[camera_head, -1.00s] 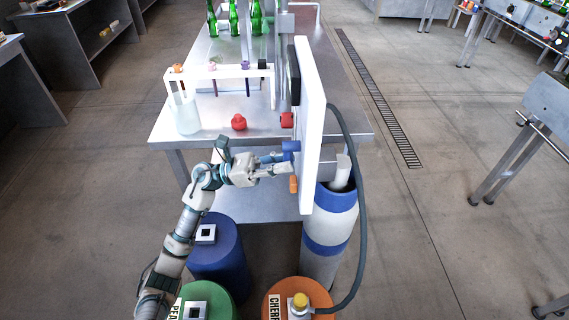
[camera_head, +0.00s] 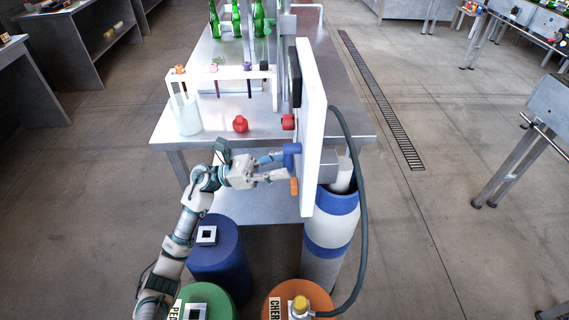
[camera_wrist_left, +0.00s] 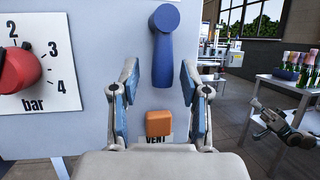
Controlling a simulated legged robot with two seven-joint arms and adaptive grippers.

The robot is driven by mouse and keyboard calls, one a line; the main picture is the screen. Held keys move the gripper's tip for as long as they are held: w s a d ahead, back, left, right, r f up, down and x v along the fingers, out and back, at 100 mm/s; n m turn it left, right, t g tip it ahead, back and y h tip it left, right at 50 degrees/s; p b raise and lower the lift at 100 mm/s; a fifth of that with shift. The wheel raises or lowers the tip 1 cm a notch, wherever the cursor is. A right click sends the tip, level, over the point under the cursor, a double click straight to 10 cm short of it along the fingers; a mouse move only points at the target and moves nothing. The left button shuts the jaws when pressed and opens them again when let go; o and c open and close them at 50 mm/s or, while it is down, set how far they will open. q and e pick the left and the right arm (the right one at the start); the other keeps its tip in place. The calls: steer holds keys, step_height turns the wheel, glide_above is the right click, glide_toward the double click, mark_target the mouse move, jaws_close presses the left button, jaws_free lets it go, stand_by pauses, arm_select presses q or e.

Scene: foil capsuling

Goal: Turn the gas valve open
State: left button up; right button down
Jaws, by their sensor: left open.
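The blue valve lever (camera_head: 291,155) is on the left face of a white upright panel (camera_head: 312,120). In the left wrist view the lever (camera_wrist_left: 163,50) hangs down from its round hub. My left gripper (camera_head: 284,166) is at the panel, below the hub. In the left wrist view its open fingers (camera_wrist_left: 160,85) stand on either side of the lever's lower end, with a gap on each side. Something like my right gripper (camera_wrist_left: 285,125) shows small at the right of the left wrist view; its finger state is unclear.
An orange VENT button (camera_wrist_left: 159,122) is below the lever. A red knob (camera_wrist_left: 18,70) with a bar scale is to its left. Drums (camera_head: 218,255) stand below my arm.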

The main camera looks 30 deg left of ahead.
arm_select(q)
steer(key=v, duration=1.1)
steer(key=shift+f, duration=0.15)
steer(key=shift+w, duration=0.1)
